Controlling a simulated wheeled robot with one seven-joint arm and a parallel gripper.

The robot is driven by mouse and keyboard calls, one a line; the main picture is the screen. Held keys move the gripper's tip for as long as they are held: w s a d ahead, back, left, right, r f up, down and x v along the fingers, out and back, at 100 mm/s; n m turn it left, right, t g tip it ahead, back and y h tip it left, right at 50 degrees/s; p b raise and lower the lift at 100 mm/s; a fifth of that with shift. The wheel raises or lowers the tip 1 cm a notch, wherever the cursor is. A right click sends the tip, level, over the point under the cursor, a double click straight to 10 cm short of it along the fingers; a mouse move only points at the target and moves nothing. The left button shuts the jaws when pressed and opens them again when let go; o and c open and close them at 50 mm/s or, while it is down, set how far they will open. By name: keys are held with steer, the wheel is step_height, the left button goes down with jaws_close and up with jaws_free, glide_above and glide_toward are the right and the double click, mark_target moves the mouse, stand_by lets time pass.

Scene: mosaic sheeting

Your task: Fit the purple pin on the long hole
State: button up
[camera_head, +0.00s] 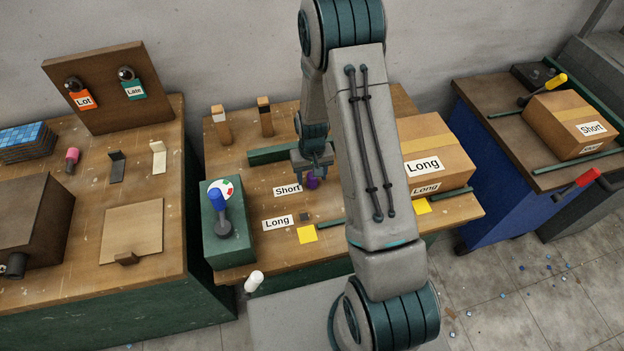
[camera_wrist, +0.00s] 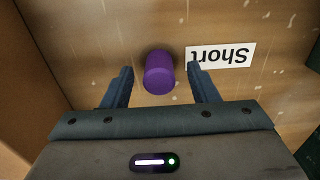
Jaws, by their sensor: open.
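The purple pin (camera_head: 311,182) stands upright beside the "Short" label (camera_head: 287,190) on the middle bench; what its base sits in is hidden. In the wrist view the purple pin (camera_wrist: 159,75) lies between my two fingers, with a gap on each side, and the "Short" label (camera_wrist: 221,55) is at its right. My gripper (camera_head: 313,170) is open above and around the pin, pointing down. The "Long" label (camera_head: 277,223) lies nearer the bench's front, with a small dark square (camera_head: 305,216) beside it, which I take as the long hole.
A green box with a blue-knobbed lever (camera_head: 218,203) stands on the bench's left. A carton marked "Long" (camera_head: 438,155) stands at the right, partly behind my arm. Yellow squares (camera_head: 306,234) and green strips lie near the front. Two wooden posts (camera_head: 265,118) stand at the back.

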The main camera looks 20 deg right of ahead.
steer(key=shift+f, duration=0.15)
jaws_close()
